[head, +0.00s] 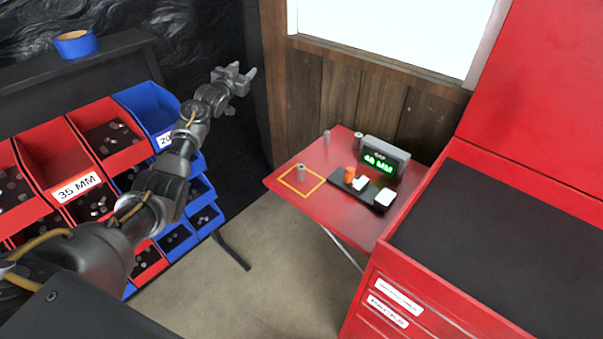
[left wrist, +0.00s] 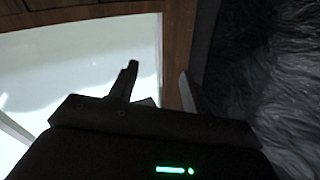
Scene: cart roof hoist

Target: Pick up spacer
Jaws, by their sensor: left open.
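A small grey cylindrical spacer (head: 300,172) stands upright inside a yellow square outline on the red table. Another grey cylinder (head: 326,137) stands near the table's back left edge, and a third (head: 358,140) stands beside the display. My left gripper (head: 243,77) is raised in the air, to the left of and well above the table, in front of the dark wall. It is open and empty. In the left wrist view its two fingers (left wrist: 160,85) are apart, with the window and wood wall behind them and no spacer visible. My right gripper is out of view.
A display (head: 384,157) reads a green number ending in "MM". A black tray (head: 345,185) holds white pieces, with an orange cylinder (head: 349,174) at it. Red and blue bins (head: 75,187) fill the left. A red tool cabinet (head: 420,290) stands right.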

